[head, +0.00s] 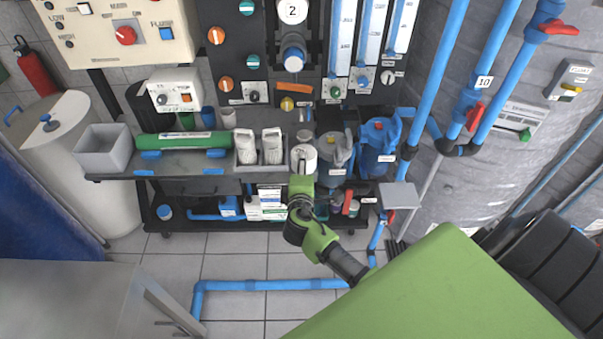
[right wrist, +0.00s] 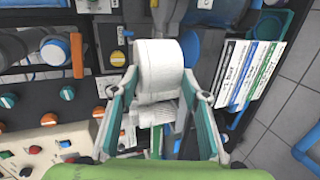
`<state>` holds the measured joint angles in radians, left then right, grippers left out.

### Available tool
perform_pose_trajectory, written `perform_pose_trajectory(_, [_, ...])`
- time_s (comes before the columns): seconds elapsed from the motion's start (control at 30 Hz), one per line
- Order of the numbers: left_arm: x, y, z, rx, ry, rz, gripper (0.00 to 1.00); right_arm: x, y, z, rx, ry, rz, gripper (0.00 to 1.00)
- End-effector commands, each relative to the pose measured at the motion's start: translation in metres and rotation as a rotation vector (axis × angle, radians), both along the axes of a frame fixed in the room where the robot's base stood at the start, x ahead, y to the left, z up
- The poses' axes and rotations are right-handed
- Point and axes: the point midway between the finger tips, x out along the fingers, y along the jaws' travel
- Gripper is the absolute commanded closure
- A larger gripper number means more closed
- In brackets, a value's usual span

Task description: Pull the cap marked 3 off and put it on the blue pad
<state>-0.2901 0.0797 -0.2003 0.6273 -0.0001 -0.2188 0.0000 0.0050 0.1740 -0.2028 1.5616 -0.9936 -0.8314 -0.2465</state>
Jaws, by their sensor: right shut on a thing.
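A smooth white round piece (right wrist: 158,62), the apparent cap, sits between the fingers of my right gripper (right wrist: 160,78), which is shut on it. A ribbed white part (right wrist: 156,116) shows just behind it. In the head view the white piece (head: 304,154) is at the front of the bench, in front of the panel, at the end of my green right arm. No 3 can be read on it, and I cannot tell whether it is free of what is behind it. My left gripper is not in view.
A green cylinder (head: 183,140) lies on the bench (head: 232,176), beside a grey bin (head: 103,148) and a tray of white cartridges (head: 259,150). Blue jugs (head: 380,150) stand right of the held piece. A round fitting (head: 293,57) hangs under a plate marked 2.

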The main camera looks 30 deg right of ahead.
Motion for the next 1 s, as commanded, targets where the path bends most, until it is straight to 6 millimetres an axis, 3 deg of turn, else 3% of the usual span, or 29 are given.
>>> perform_pose_trajectory(0.3, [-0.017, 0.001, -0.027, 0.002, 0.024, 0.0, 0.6, 0.024, -0.015, -0.02, -0.002, -0.002, 0.0, 1.0])
perform_pose_trajectory(1.0, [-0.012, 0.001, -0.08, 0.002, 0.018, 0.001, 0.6, 0.07, -0.043, -0.061, 0.0, -0.002, 0.001, 1.0])
